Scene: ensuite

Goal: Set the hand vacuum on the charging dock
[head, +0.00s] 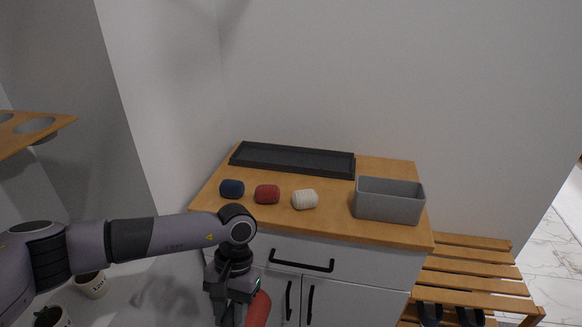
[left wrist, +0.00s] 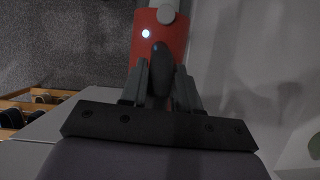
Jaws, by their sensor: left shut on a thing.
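The hand vacuum (head: 258,310) shows as a red rounded body at the bottom edge of the head view, partly hidden by my left gripper (head: 232,308). In the left wrist view the red body (left wrist: 175,38) has a small white light and a grey round part at its top. The jaws of my left gripper (left wrist: 160,92) are shut on its dark handle (left wrist: 160,72). The vacuum is held in front of the cabinet, below its top. I cannot pick out a charging dock in either view. My right gripper is not in view.
The cabinet's wooden top (head: 335,224) carries a long black tray (head: 292,159), a grey bin (head: 389,205), and blue (head: 232,189), red (head: 267,194) and white (head: 305,199) rolls. A slatted bench (head: 470,265) stands right. Potted plants (head: 92,287) and a wooden shelf (head: 45,137) are left.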

